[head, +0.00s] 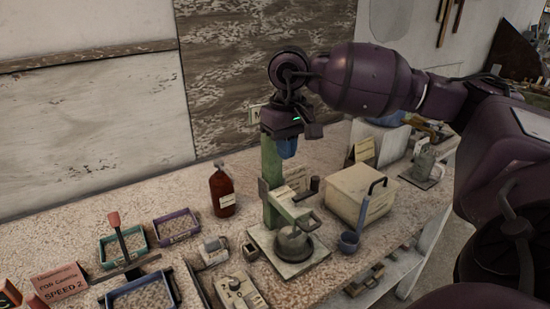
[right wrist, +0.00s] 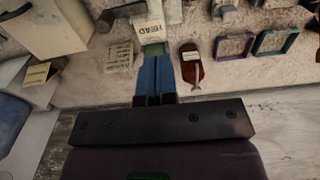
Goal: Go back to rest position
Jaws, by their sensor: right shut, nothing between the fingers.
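My right gripper (head: 287,149) hangs from the purple arm that comes in from the right, in front of the back wall. It is beside the top of a green upright stand (head: 271,165); I cannot tell if they touch. In the right wrist view its blue fingers (right wrist: 155,78) are together with nothing between them. Beyond their tips are a card reading HEAD (right wrist: 152,35) and part of the green stand. My left gripper is in neither view.
The speckled bench (head: 170,200) holds a dark red bottle (head: 222,192), several small trays (head: 177,227), a beige box (head: 361,192) and a grey rounded piece (head: 294,243) on the stand's base. A pink sign (head: 59,283) stands at the left. The wall is close behind.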

